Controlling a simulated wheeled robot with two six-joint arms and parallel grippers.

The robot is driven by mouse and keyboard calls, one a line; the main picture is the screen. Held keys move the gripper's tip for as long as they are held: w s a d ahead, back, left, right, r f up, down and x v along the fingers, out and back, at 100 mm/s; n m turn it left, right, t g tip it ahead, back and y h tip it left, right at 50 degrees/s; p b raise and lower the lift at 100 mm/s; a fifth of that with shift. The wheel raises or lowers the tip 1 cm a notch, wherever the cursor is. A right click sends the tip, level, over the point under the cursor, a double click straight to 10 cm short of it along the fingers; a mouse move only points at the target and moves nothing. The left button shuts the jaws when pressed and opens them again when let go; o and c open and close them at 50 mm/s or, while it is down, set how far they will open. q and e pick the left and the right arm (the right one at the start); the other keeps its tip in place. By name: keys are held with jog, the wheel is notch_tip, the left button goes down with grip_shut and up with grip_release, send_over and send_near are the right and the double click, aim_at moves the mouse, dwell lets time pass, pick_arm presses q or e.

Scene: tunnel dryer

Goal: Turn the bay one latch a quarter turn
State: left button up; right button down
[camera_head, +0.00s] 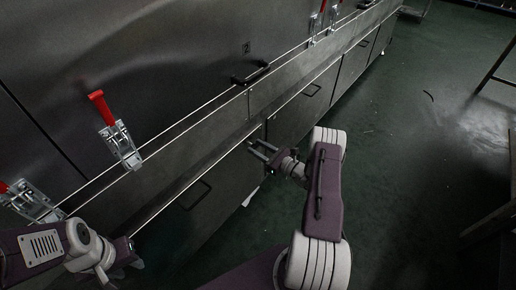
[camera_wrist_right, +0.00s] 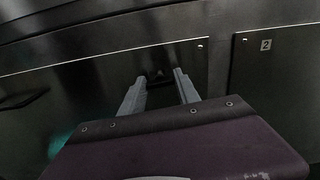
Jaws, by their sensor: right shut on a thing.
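The bay one latch (camera_wrist_right: 160,75) is a small dark piece on the lower panel (camera_wrist_right: 90,72), near that panel's upper right corner, in the right wrist view. My right gripper (camera_wrist_right: 157,78) has its two grey fingers on either side of the latch and is shut on it; the exact contact is too dark to see. In the head view my right gripper (camera_head: 256,147) reaches left to the panel (camera_head: 228,200), and its fingers hide the latch there. The latch's angle cannot be told. My left gripper (camera_head: 133,260) is at the lower left, its fingers unclear.
The neighbouring panel bears a label "2" (camera_wrist_right: 265,45). Dark bar handles (camera_head: 197,195) stick out from the lower panels. Red-handled toggle clamps (camera_head: 118,140) stand along the upper body. Green floor (camera_head: 420,130) is open at right; a dark frame (camera_head: 495,215) stands at the right edge.

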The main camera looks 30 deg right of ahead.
jog(key=n, duration=0.4)
jog(key=shift+p, duration=0.3)
jog(key=shift+s+a+f+n+p, duration=0.1)
jog(key=shift+n+p, duration=0.35)
jog(key=shift+n, duration=2.85)
jog(key=shift+f+n+p, duration=0.1)
jog(key=shift+n+p, duration=0.35)
jog(key=shift+n, duration=2.85)
jog(key=c, duration=0.9)
grip_release()
jog(key=shift+r, duration=0.1)
